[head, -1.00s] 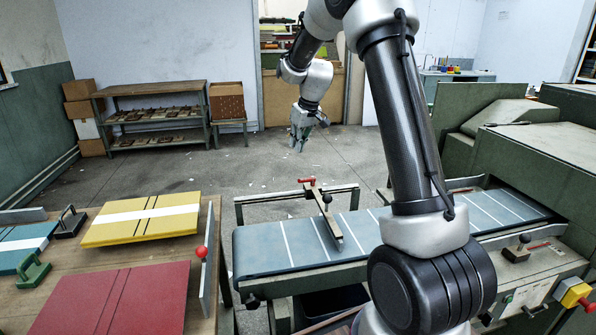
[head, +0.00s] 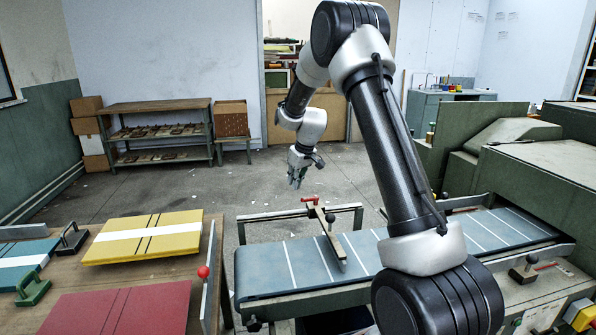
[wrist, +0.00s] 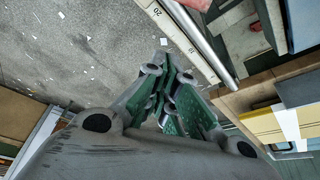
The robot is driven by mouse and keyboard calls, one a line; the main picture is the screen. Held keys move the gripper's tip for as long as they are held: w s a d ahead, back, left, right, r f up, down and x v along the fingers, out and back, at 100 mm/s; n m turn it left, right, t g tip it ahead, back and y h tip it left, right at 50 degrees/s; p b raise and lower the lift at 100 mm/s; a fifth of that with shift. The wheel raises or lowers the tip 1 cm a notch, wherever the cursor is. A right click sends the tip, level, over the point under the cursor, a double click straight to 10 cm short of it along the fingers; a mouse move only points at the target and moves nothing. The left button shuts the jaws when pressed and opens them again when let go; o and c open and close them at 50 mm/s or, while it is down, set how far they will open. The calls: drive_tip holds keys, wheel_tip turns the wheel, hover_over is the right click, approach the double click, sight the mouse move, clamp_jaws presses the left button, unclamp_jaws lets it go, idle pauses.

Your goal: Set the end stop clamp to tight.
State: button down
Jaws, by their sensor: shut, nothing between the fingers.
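A bar with a red lever (head: 309,200) at its far end and a dark knob (head: 330,217) on top lies across the conveyor belt (head: 300,262). It looks like the end stop with its clamp; whether the lever is tight or loose I cannot tell. My gripper (head: 297,182) hangs in the air beyond the far side rail, a little left of and above the red lever, apart from it. In the wrist view my gripper's green-padded fingers (wrist: 168,72) are together and empty. The red lever is not clearly seen there.
A rail with printed numbers (wrist: 186,28) runs close beside my fingers in the wrist view. A table with yellow (head: 120,247) and red boards (head: 100,315) stands at left. A green machine (head: 550,180) stands at right. The floor beyond the conveyor is open.

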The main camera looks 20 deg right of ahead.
drive_tip(key=shift+s+d+f, duration=0.2)
drive_tip(key=shift+s+f, duration=0.25)
drive_tip(key=shift+s, duration=0.1)
drive_tip(key=shift+s+d+f, duration=0.2)
drive_tip(key=shift+s+f, duration=0.2)
drive_tip(key=shift+s, duration=0.15)
drive_tip(key=shift+s+d+f, duration=0.15)
drive_tip(key=shift+s+f, duration=0.05)
drive_tip(key=shift+s, duration=0.35)
